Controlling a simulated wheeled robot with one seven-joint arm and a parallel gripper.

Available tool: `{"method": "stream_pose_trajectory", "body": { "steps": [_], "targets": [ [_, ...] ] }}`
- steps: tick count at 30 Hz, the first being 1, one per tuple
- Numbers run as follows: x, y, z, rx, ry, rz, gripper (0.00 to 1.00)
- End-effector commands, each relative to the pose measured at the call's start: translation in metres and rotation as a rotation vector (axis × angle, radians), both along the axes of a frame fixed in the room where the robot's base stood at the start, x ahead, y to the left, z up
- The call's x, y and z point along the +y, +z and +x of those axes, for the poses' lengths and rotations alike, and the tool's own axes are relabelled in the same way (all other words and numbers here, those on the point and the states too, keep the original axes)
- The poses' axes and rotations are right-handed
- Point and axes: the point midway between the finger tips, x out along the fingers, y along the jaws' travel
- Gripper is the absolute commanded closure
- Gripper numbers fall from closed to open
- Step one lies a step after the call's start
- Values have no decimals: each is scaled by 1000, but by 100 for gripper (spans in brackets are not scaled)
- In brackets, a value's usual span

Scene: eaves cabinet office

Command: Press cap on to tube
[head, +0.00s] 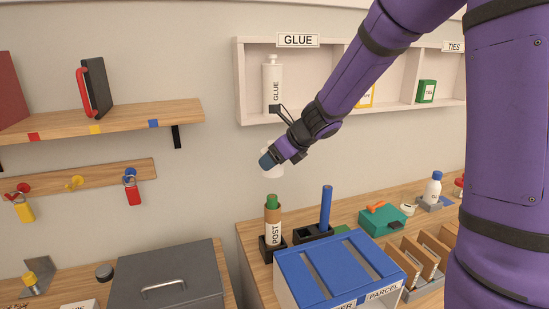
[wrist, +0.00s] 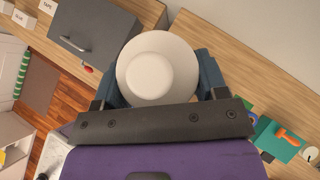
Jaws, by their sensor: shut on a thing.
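My gripper (head: 268,161) is shut on a round white cap (wrist: 150,75), one blue finger on each side of it in the wrist view. In the head view the cap (head: 273,173) shows just below the fingers, partly hidden by them. The brown cardboard tube (head: 274,229) marked POST stands upright in a black holder (head: 272,250), with something green (head: 271,201) sticking out of its top. The cap is held in the air above the tube in the head view, with a clear gap between them. I cannot make out the tube in the wrist view.
A blue upright tube (head: 326,207) stands in another black holder to the right. A grey box (head: 168,276) is at left. The glue shelf (head: 254,108) holds a bottle (head: 272,86) behind my gripper.

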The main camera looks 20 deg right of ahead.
Motion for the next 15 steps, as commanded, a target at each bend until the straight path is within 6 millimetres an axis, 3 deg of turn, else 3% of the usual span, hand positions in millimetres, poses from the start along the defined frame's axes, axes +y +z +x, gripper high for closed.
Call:
{"method": "stream_pose_trajectory", "body": {
  "steps": [15],
  "targets": [
    [0,-41,0,3,-2,2,56]
  ]
}}
